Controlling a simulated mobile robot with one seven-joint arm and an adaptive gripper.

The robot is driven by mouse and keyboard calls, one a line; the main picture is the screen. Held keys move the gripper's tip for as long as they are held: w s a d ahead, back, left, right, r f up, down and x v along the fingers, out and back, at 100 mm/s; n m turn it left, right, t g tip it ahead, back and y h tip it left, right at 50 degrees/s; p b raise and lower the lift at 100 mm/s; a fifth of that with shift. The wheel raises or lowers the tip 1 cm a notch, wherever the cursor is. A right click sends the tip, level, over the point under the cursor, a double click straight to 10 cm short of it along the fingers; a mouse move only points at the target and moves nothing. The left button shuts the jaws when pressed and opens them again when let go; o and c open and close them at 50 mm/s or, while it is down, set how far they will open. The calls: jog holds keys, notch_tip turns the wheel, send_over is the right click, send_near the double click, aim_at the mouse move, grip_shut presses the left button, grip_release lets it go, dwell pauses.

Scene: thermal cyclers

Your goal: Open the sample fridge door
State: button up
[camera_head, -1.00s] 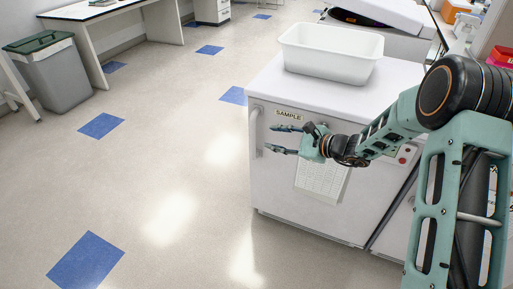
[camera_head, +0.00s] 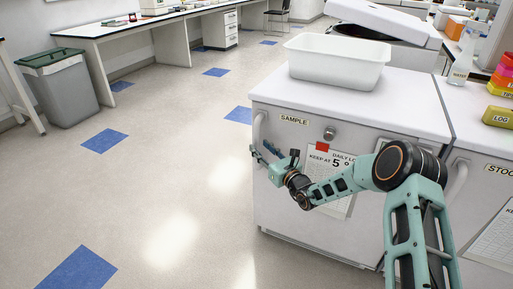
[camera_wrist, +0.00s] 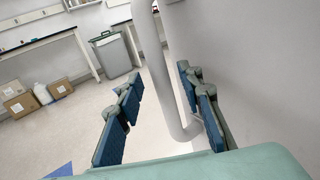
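The sample fridge (camera_head: 350,115) is a white under-bench unit with a "SAMPLE" label (camera_head: 294,120); its door is shut. Its vertical handle (camera_head: 257,129) is at the left edge of the door. My gripper (camera_head: 266,153) is at the lower part of this handle in the head view. In the wrist view, my gripper's blue-padded fingers (camera_wrist: 160,88) are apart. The pale handle (camera_wrist: 172,75) runs between them, nearer the right finger. I cannot tell whether either finger touches it.
A white tub (camera_head: 338,60) stands on the fridge top. A "STOCK" unit (camera_head: 490,190) with its own handle stands to the right. The floor (camera_head: 170,185) left of the fridge is clear. A grey bin (camera_head: 68,92) and a desk (camera_head: 150,25) are farther off at the left.

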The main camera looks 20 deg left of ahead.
aim_at(258, 145)
jog(key=shift+b+x, duration=0.35)
jog(key=shift+x, duration=1.45)
jog(key=shift+c, duration=0.3)
grip_shut()
